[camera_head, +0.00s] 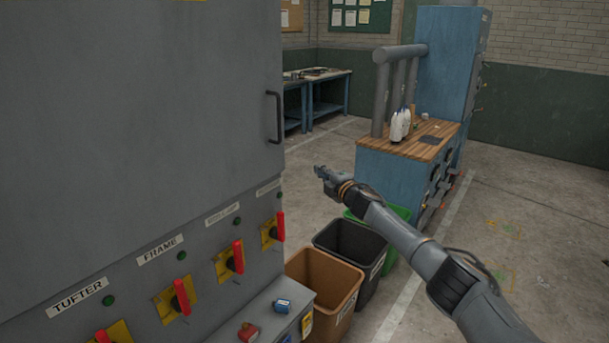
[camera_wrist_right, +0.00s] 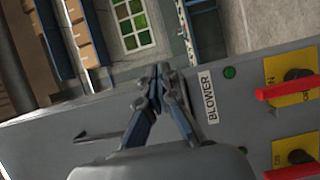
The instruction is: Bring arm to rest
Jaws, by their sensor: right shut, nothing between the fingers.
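My right arm reaches in from the lower right of the head view, and its gripper (camera_head: 322,173) is in the air in front of the grey cabinet's right edge. In the right wrist view the gripper's fingers (camera_wrist_right: 158,72) meet at the tips, with nothing between them. The grey cabinet (camera_head: 150,90) fills the left of the head view. It has a dark door handle and a row of labelled red-handled switches. In the right wrist view its panel (camera_wrist_right: 90,135) shows behind the fingers, with a "BLOWER" label (camera_wrist_right: 208,97) just right of them. My left gripper is not in view.
A brown bin (camera_head: 325,283), a black bin (camera_head: 350,243) and a green bin (camera_head: 392,217) stand below my right forearm. A blue workbench (camera_head: 395,175) with a wooden top carries white bottles (camera_head: 399,125). The floor (camera_head: 550,215) at right is open.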

